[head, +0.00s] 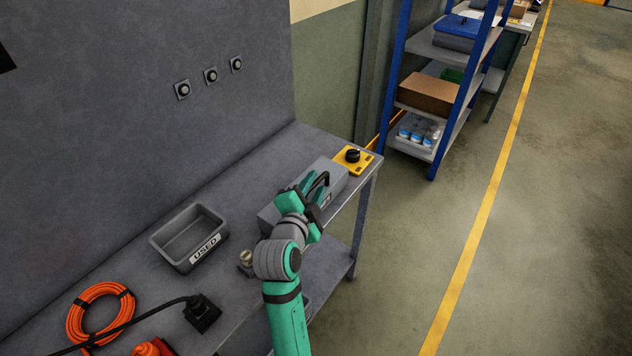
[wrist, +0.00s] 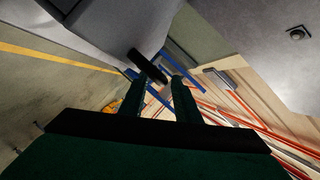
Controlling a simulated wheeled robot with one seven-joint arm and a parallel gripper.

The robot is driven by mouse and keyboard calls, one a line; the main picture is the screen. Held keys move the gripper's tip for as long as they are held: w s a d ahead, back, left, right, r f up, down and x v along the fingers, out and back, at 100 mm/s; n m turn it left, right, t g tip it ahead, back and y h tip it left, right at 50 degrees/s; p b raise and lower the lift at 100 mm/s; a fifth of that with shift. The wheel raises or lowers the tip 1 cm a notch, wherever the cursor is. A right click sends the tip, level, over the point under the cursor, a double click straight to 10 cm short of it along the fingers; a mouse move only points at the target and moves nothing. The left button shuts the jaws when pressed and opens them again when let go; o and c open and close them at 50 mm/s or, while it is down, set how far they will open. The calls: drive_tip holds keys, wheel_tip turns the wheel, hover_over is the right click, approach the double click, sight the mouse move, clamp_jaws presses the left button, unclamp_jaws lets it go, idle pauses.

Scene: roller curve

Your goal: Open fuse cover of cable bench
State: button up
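The fuse box is a long grey box (head: 338,172) near the front edge of the cable bench (head: 258,172). A black bar handle (head: 322,180) shows on its top. My gripper (head: 309,187) is over the box at the handle, and my arm hides part of the box. In the wrist view, my two fingers (wrist: 160,85) stand apart. The black handle (wrist: 148,66) crosses slantwise at the fingertips, close to the left finger. Grey box surface (wrist: 110,25) fills the upper left there. Contact with the handle cannot be told. The cover looks closed, though it is partly hidden.
A yellow plate with a black knob (head: 353,158) lies beyond the box. A grey bin marked USED (head: 160,243), an orange cable coil (head: 72,322) and a black plug (head: 202,313) lie on the bench. Blue-posted shelving (head: 433,130) stands behind. The right floor is clear.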

drive_tip(key=shift+x, duration=1.1)
drive_tip(key=shift+s, duration=0.1)
clamp_jaws()
